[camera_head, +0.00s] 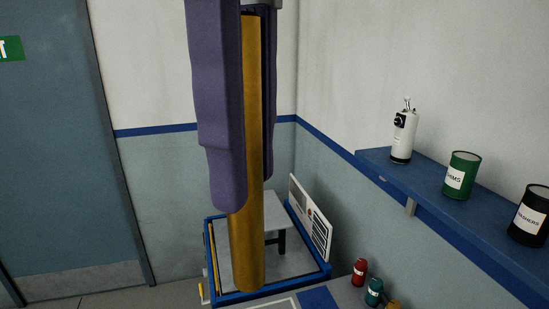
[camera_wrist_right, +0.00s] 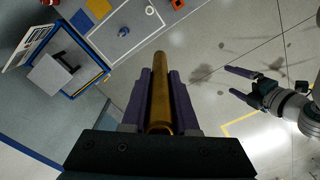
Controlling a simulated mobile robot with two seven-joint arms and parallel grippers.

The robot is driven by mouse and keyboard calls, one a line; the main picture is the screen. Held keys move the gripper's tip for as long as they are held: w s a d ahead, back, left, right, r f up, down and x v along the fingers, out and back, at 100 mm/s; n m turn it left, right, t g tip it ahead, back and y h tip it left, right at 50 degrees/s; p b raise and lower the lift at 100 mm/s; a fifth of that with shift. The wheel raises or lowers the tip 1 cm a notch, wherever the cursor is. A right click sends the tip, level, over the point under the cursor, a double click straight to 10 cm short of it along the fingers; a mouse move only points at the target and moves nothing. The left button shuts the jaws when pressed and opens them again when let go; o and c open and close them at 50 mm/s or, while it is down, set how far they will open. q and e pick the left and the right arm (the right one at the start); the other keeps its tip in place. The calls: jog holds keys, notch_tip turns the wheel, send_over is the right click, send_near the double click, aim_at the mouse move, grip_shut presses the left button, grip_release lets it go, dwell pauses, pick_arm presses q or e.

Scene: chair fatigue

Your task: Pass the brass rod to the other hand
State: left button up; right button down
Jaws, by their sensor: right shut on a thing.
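The brass rod (camera_head: 247,245) hangs upright, close in front of the head camera. My right gripper (camera_head: 249,188) has its purple fingers on either side of the rod and is shut on it. In the right wrist view the rod (camera_wrist_right: 159,85) lies between the two fingers and sticks out past their tips. My left gripper (camera_wrist_right: 237,84) shows at the right of the wrist view, its two fingers apart and empty. It is well clear of the rod. It is not in the head view.
A blue-framed stand (camera_head: 325,272) with a white sign (camera_head: 311,217) is below, behind the rod. A blue shelf (camera_head: 425,189) on the right wall holds a white bottle (camera_head: 403,137), a green can (camera_head: 461,176) and a black can (camera_head: 529,216). Small bottles (camera_head: 374,291) stand on the bench below.

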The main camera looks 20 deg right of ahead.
jog(key=n, duration=0.7)
jog(key=shift+w+a+r, duration=0.15)
jog(key=shift+w+r, duration=0.05)
jog(key=shift+r, duration=0.15)
jog(key=shift+d+m, duration=0.3)
jog(key=shift+d, duration=0.05)
jog(key=s+d+f+m, duration=0.1)
jog(key=s+d+m, duration=0.1)
jog(key=d+m, duration=0.4)
jog(key=s+d+f+m, duration=0.2)
jog(key=d+m, duration=0.3)
jog(key=m, duration=0.5)
jog(key=shift+s+d+f, duration=0.3)
jog(key=shift+s+d, duration=0.1)
jog(key=shift+s, duration=0.1)
jog(key=shift+a, duration=0.1)
